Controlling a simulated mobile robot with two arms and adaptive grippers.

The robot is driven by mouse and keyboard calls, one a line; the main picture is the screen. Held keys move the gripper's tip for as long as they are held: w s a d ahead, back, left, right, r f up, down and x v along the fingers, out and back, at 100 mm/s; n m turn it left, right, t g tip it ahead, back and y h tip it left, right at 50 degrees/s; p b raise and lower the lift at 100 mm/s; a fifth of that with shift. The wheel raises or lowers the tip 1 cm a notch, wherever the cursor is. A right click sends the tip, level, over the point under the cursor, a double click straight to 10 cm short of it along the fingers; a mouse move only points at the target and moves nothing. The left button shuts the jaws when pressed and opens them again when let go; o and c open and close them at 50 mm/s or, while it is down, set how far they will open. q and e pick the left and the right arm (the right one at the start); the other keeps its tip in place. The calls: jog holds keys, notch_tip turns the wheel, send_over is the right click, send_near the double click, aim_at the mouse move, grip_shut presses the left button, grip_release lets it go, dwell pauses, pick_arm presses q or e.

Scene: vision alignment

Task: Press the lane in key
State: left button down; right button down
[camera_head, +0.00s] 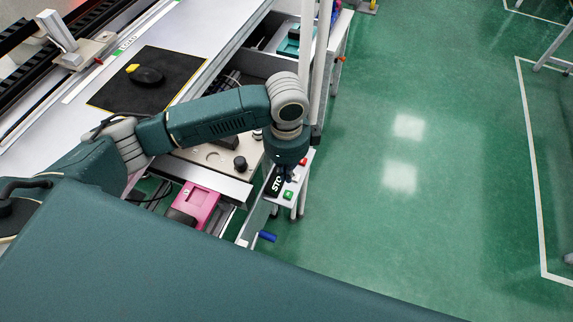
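A small white control box (295,203) stands beside the machine bench, near the middle of the view. A green key (288,194) shows on its top at the front, and a small red one (303,162) at its back right. A black label (274,184) with white letters lies on its left side. I cannot read which key is marked lane in. My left gripper (286,177) points down right over the box, behind the green key in the picture. Its fingers are small, dark and partly hidden by the wrist, and part of the box is covered. My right gripper is out of view.
A grey bench carries a black mat (125,98) with a dark mouse (147,76). A pink box (196,203) sits below the bench edge. White posts (322,60) rise just behind my wrist. The green floor (430,130) on the right is clear.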

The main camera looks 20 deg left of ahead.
aim_at(286, 193)
pick_arm(q)
notch_tip(286, 193, down, 7)
jog(key=shift+f+p, duration=0.2)
jog(key=shift+p, duration=0.2)
jog(key=shift+f, duration=0.45)
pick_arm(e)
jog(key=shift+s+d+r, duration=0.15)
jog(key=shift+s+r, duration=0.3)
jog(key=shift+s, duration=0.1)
